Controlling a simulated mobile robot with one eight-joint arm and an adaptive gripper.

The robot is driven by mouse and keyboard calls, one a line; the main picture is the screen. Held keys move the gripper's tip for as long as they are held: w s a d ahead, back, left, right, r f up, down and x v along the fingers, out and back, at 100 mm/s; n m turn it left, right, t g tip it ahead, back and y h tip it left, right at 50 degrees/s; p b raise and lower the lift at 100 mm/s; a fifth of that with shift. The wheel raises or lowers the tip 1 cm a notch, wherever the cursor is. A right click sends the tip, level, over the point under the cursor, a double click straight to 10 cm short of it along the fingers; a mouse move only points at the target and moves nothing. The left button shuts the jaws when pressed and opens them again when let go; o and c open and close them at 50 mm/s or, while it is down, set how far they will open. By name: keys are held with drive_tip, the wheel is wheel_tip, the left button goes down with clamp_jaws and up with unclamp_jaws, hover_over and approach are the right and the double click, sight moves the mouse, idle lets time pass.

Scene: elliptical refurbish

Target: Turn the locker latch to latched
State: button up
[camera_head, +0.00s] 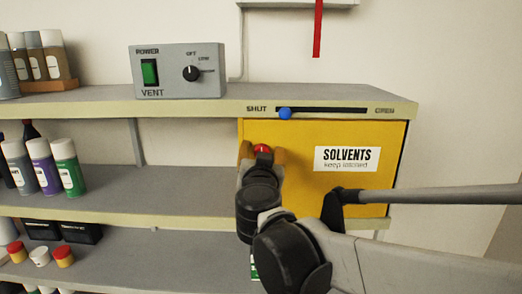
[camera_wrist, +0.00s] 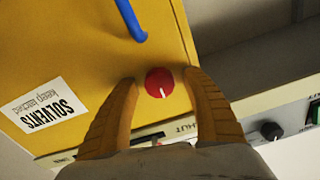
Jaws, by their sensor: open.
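The yellow solvents locker (camera_head: 365,141) is under the right end of the top shelf, its door closed. Its latch is a round red knob (camera_wrist: 159,81) with a white mark pointing to the bottom of the wrist view, towards the shelf edge. In the head view the knob (camera_head: 262,149) shows only partly. My gripper (camera_head: 262,155) is open, its orange fingers on either side of the knob. In the wrist view a gap shows between the knob and each finger; I cannot tell the depth.
A blue handle (camera_wrist: 131,20) is on the door; my arm hides it in the head view. A slider with a blue knob (camera_head: 285,113), marked SHUT and OPEN, is on the shelf edge above. A vent switch box (camera_head: 178,71) stands on the shelf. Spray cans (camera_head: 66,166) stand left.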

drive_tip(key=c, duration=1.2)
drive_tip(key=n+b, duration=0.1)
drive_tip(key=n, duration=0.3)
drive_tip(key=shift+n+b, duration=0.3)
drive_tip(key=shift+n, duration=0.1)
drive_tip(key=n+b, duration=0.1)
drive_tip(key=n, duration=0.3)
drive_tip(key=shift+a+n, duration=0.15)
drive_tip(key=shift+n, duration=0.15)
drive_tip(key=n+b, duration=0.1)
drive_tip(key=n, duration=0.3)
drive_tip(key=shift+n, duration=2.2)
drive_tip(key=shift+b, duration=0.3)
